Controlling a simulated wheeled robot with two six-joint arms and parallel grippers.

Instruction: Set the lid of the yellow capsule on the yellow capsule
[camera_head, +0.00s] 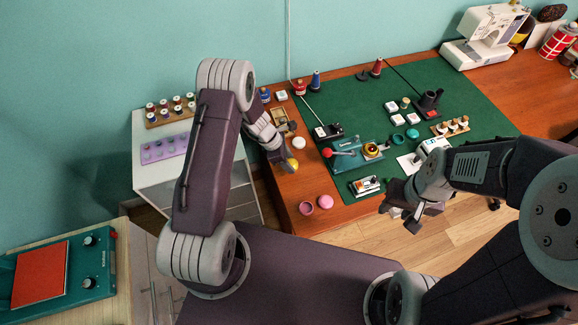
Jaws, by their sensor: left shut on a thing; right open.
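My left gripper (284,157) is shut on a small round yellow piece, the lid of the yellow capsule (291,165). It holds the lid over the left end of the wooden table, and the fingers partly hide it. The yellow capsule (371,150) is an open yellow cup with a dark inside. It sits on a teal device (345,157) with a red-knobbed lever, to the right of the lid and apart from it. My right gripper (405,213) is open and empty, in front of the table's front edge.
Pink capsule parts (325,202) lie on the wooden table (291,190) near its front edge. Teal capsule parts (397,148) lie on the green mat (350,100). A white round piece (299,143) is close to my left gripper. Spools and a sewing machine (485,37) stand farther back.

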